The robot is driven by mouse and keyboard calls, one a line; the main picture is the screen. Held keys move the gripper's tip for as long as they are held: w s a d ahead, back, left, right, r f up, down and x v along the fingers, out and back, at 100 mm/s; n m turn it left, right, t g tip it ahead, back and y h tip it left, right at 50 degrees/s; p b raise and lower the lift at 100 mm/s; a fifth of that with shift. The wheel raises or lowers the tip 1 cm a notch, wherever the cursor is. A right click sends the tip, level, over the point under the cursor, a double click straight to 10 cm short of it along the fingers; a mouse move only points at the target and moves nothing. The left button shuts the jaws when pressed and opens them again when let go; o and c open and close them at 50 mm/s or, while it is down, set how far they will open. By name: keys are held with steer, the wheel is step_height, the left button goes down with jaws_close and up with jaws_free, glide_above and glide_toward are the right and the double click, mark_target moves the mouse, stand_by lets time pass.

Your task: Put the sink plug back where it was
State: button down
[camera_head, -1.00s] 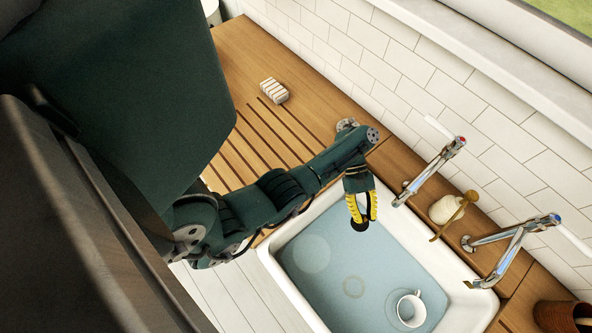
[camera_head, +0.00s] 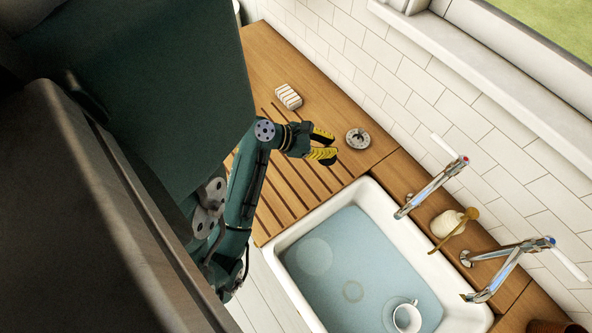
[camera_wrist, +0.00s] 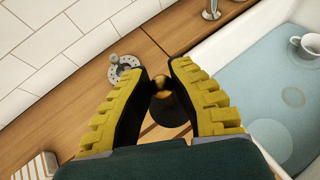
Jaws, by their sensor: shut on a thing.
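My gripper (camera_head: 322,146) is over the grooved wooden drainboard, left of the sink (camera_head: 282,240). In the wrist view my gripper (camera_wrist: 160,70) is shut on the dark round sink plug (camera_wrist: 169,112), with a brass-coloured knob between the yellow-padded fingers. The plug is hard to make out in the head view. The sink holds bluish water, with a round drain ring (camera_head: 353,291) on its floor.
A round perforated metal piece (camera_head: 357,138) lies on the wood just right of my gripper. A striped block (camera_head: 288,96) lies behind. A white cup (camera_head: 407,317) is in the sink. Two taps (camera_head: 432,188) and a cream pot (camera_head: 447,222) line the wall side.

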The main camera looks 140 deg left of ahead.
steer(key=s+d+n+g+y+p, duration=0.15)
steer(key=s+d+n+g, duration=0.25)
steer(key=d, duration=0.4)
steer(key=f, duration=0.3)
steer(key=f+b, duration=0.1)
steer(key=f, duration=0.6)
steer(key=shift+s+d+f+b, duration=0.1)
steer(key=shift+s+f+b, duration=0.2)
steer(key=shift+f+b, duration=0.1)
steer(key=c, duration=1.1)
jaws_free()
steer(key=shift+r, duration=0.1)
steer(key=shift+r, duration=0.1)
